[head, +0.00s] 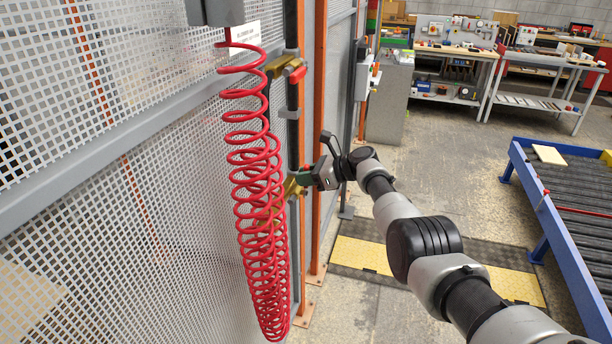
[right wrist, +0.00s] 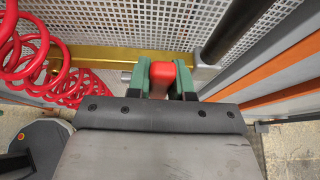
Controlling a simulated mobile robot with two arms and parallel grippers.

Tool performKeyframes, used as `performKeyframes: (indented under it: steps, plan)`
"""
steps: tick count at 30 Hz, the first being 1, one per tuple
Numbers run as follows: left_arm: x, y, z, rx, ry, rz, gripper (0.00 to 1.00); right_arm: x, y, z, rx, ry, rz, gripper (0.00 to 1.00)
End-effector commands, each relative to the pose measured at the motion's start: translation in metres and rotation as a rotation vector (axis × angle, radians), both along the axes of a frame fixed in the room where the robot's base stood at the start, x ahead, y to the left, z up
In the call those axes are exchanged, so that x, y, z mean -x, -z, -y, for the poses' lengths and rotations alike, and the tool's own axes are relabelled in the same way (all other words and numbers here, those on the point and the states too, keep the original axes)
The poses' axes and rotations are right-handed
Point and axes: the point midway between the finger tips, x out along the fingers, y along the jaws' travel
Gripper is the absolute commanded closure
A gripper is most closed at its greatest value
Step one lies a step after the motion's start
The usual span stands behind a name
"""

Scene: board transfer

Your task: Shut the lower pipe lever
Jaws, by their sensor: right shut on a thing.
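The lower brass valve (head: 291,188) sticks out from the dark vertical pipe at the mesh wall, partly behind the red coiled hose. My right gripper (head: 306,179) is at its outer end. In the right wrist view, the green fingers of my right gripper (right wrist: 160,82) are shut on the red lower pipe lever (right wrist: 161,76), one finger on each side. The brass valve body (right wrist: 105,55) runs behind the fingers and lever. My left gripper is not in view.
An upper brass valve with a red lever (head: 298,74) sits higher on the same pipe. The red coiled hose (head: 258,200) hangs just left of the gripper. Orange posts (head: 320,120) stand close behind.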

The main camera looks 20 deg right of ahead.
Motion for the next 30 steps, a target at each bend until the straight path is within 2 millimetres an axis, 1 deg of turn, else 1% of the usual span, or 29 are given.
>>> performKeyframes:
  steps: [1,13,14,18,26,30]
  plan:
    - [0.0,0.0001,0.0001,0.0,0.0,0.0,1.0,0.0011,0.003,-0.0006,-0.003,-0.001,-0.01,1.0]
    - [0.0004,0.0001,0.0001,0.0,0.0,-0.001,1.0,0.0013,0.0036,-0.0003,-0.005,0.001,-0.017,1.0]
    - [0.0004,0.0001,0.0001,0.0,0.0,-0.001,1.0,0.0013,0.0037,-0.0002,-0.005,0.001,-0.017,0.74]
    - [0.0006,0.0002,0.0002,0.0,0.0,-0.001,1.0,0.0009,0.0026,-0.0001,-0.005,0.001,-0.015,0.53]
    - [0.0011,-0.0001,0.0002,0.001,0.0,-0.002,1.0,0.0005,0.0011,0.0003,-0.004,0.001,-0.01,0.53]
    - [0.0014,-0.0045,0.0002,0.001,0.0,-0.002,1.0,0.0024,-0.0022,0.0042,-0.005,0.002,-0.009,0.53]
